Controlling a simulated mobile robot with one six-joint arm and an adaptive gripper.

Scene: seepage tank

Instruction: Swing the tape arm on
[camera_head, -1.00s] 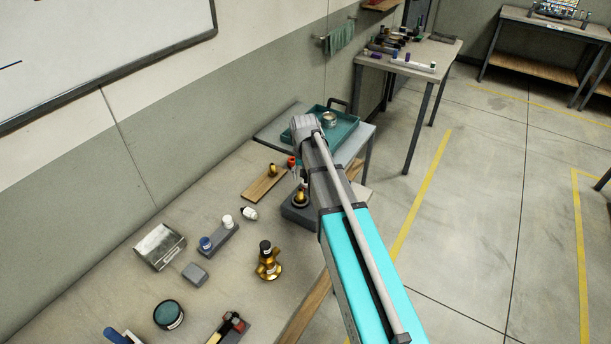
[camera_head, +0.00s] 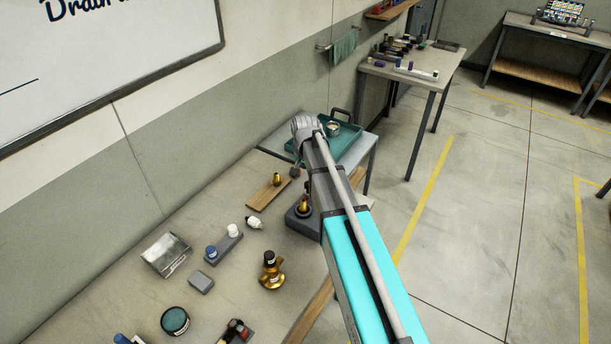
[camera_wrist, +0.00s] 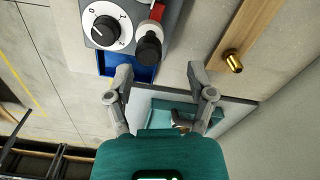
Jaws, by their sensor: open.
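I cannot pick out a tape arm for certain in either view. In the wrist view, a grey unit (camera_wrist: 82,12) carries a white dial (camera_wrist: 104,26) marked 0, 1 and 2, a black knob (camera_wrist: 149,50), a red part (camera_wrist: 157,12) and a blue recess (camera_wrist: 136,72). My gripper (camera_wrist: 160,75) is open and empty, its fingers apart just below the unit in the picture. In the head view, my gripper (camera_head: 297,171) is partly hidden behind my arm, above the bench's far end. A dark grey base (camera_head: 302,224) with a brass-coloured top stands below my arm.
A wooden board (camera_head: 262,196) with a brass piece (camera_head: 277,180) lies left of my gripper. A teal tray (camera_head: 350,146) holding a metal cup (camera_head: 333,128) is beyond it. A brass valve-like piece (camera_head: 271,275) and several small items occupy the near bench.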

